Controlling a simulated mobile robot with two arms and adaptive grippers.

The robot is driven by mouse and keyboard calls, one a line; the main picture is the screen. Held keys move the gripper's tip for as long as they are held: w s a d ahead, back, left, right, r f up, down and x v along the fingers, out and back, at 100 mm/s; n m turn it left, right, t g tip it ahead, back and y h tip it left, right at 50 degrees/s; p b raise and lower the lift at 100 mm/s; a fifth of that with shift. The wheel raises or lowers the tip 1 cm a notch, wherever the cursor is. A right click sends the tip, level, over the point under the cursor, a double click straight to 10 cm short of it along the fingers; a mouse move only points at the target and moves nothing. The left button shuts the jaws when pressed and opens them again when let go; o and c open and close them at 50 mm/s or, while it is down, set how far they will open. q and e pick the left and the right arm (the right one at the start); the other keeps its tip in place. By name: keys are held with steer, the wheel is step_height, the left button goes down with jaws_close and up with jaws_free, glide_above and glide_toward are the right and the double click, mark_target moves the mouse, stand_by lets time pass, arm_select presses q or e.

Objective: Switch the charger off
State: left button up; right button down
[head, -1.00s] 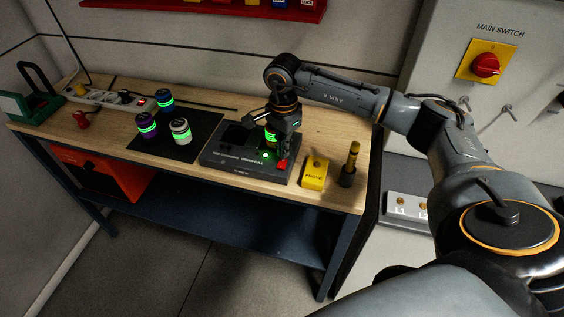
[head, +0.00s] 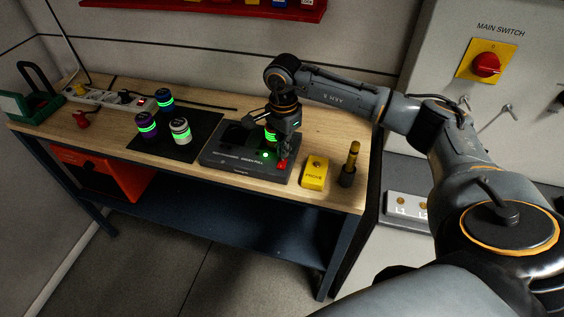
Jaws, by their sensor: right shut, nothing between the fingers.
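The charger (head: 228,160) is a dark box on the wooden bench, right of the black mat. A green light (head: 265,155) glows on its front face. A red switch (head: 282,163) sits at its front right corner. A battery with a green glowing band (head: 270,137) stands in the charger, partly hidden by my gripper. My left gripper is not in view.
Several batteries stand on the black mat (head: 199,150). A yellow box (head: 314,172) and a yellow-black tool (head: 350,163) stand right of the charger. A power strip (head: 100,97) and a green crate (head: 15,105) are at the left. The main switch (head: 486,64) is on the right cabinet.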

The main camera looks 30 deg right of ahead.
steer(key=shift+s+f+b, duration=0.1)
steer(key=shift+f+b, duration=0.7)
steer(key=shift+f, duration=0.2)
stand_by(0.3)
steer(key=shift+r+p, duration=0.5)
steer(key=shift+r, duration=0.2)
steer(key=shift+r+p, duration=1.4)
steer(key=shift+r, duration=1.45)
